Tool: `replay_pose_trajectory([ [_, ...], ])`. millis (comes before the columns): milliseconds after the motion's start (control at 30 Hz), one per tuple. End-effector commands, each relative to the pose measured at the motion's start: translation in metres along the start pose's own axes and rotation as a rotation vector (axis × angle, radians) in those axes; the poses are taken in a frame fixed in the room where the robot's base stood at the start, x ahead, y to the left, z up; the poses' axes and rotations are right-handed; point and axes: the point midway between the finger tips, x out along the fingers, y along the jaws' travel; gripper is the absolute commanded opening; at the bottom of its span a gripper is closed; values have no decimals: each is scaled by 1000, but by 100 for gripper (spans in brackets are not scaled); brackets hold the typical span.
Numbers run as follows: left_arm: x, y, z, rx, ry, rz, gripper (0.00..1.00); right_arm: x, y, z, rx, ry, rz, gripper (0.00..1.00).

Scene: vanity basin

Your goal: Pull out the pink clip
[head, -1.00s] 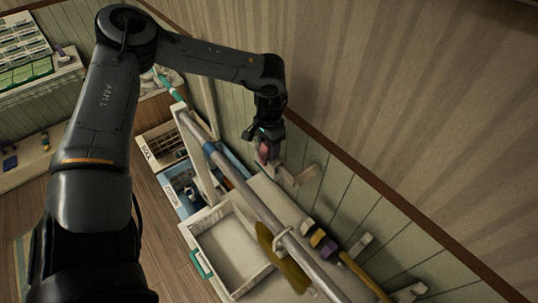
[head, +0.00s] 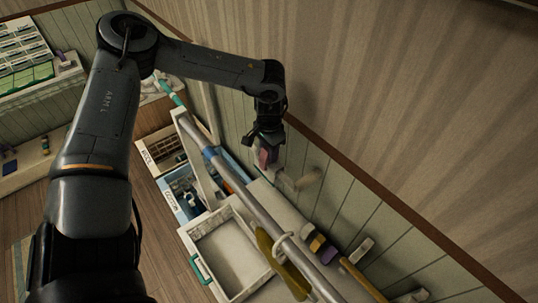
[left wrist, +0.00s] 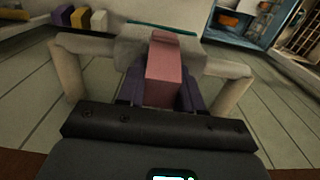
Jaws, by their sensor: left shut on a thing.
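The pink clip (head: 264,155) is in my left gripper (head: 266,150), near the wall above the white counter. In the left wrist view the pink clip (left wrist: 165,75) shows as a pink block between the two dark purple fingers (left wrist: 160,95), which are shut on it. A pale wooden piece (head: 300,180) is just beyond the gripper; in the left wrist view a pale bar with two posts (left wrist: 95,48) lies behind the clip. I cannot tell whether the clip still touches it. My right gripper is not in view.
A long grey rail (head: 245,195) runs diagonally in front, with a yellow-green item (head: 283,265) hanging on it. A white open tray (head: 215,225) is below. The patterned wall (head: 400,120) is close behind.

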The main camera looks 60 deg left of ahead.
Motion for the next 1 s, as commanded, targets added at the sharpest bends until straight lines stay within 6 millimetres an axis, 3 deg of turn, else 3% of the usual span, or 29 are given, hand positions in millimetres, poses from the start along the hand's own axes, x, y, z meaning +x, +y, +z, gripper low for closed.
replay_pose_trajectory([
  [1000, -19, 0, 0, 0, 0, 0, 0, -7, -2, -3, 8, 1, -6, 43],
])
